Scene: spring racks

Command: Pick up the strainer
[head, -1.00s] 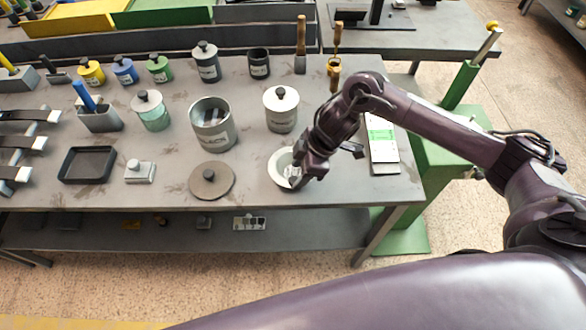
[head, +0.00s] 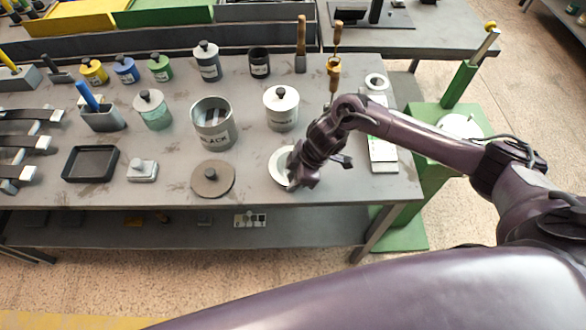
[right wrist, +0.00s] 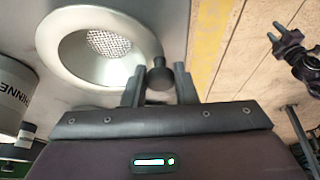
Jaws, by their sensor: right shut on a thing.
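The strainer (head: 281,163) is a pale round bowl with a wide rim, near the front edge of the grey workbench. In the right wrist view the strainer (right wrist: 75,38) shows a metal mesh at its bottom. My right gripper (head: 292,186) is at its front right side and hides part of it. In the wrist view the right fingers (right wrist: 160,88) are shut on a dark knob-ended handle beside the rim. I cannot tell if the strainer is clear of the bench. A dark arm end with prongs (right wrist: 290,45), probably my left gripper, shows at the upper right of the wrist view.
A round dark lid (head: 213,180) lies left of the strainer. A thinner can (head: 281,110) and a black-paint can (head: 212,125) stand behind it. A white-and-green panel (head: 382,150) lies to the right. The bench front edge is close.

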